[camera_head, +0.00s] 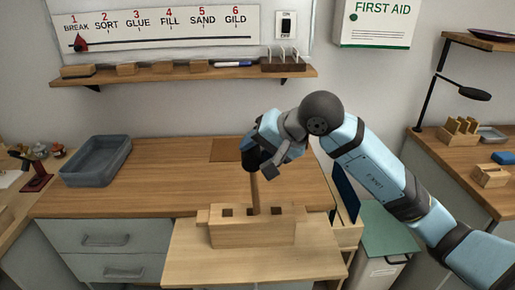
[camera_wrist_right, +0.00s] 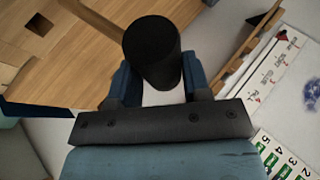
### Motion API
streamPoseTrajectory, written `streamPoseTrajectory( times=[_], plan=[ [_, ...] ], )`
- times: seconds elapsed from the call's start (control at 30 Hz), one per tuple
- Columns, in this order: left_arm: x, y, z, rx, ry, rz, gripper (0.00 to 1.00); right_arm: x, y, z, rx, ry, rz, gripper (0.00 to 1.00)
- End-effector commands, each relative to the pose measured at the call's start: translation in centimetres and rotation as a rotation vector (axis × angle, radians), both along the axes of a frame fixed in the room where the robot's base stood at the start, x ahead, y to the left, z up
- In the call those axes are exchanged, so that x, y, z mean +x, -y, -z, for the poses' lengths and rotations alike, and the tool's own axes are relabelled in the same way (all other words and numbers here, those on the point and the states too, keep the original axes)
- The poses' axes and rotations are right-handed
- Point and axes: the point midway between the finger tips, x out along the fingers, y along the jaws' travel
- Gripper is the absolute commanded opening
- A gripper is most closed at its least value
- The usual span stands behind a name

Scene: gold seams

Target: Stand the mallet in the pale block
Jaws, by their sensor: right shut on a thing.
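The mallet has a black head (camera_head: 250,158) and a wooden handle (camera_head: 255,192). My right gripper (camera_head: 259,157) is shut on the mallet's head, with the handle pointing down, nearly upright. The pale block (camera_head: 252,232) stands on the light wooden board with several square holes in it. The handle's lower end meets the block's top near the middle hole; I cannot tell if it is inside. In the right wrist view the black head (camera_wrist_right: 152,50) sits between the blue fingers, and the block (camera_wrist_right: 18,50) shows at the left. My left gripper is not in view.
A grey-blue tray (camera_head: 97,160) stands at the left of the bench. A shelf (camera_head: 180,77) with small wooden blocks and a rack hangs on the wall behind. A dark blue panel (camera_head: 345,190) stands upright right of the block. The bench between tray and block is clear.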

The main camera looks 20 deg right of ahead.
Motion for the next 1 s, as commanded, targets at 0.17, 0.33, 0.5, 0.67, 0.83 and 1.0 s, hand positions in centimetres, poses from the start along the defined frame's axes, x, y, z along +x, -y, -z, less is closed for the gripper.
streamPoseTrajectory(
  times=[0.17,0.33,0.5,0.67,0.83,1.0],
  plan=[
    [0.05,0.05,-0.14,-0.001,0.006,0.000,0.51,0.01,0.00,0.17,0.001,0.001,0.000,0.14],
    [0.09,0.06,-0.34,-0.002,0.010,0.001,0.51,0.00,0.00,0.18,0.001,0.001,0.000,0.14],
    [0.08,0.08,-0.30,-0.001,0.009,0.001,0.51,0.00,-0.01,0.17,0.000,0.002,0.000,0.14],
    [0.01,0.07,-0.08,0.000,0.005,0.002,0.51,0.00,-0.01,0.17,0.000,0.002,0.000,0.74],
    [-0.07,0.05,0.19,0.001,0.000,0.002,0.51,0.00,-0.01,0.19,0.001,0.001,0.000,0.74],
    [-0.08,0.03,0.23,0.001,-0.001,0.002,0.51,0.00,-0.01,0.25,0.000,0.000,0.000,0.74]
  ],
)
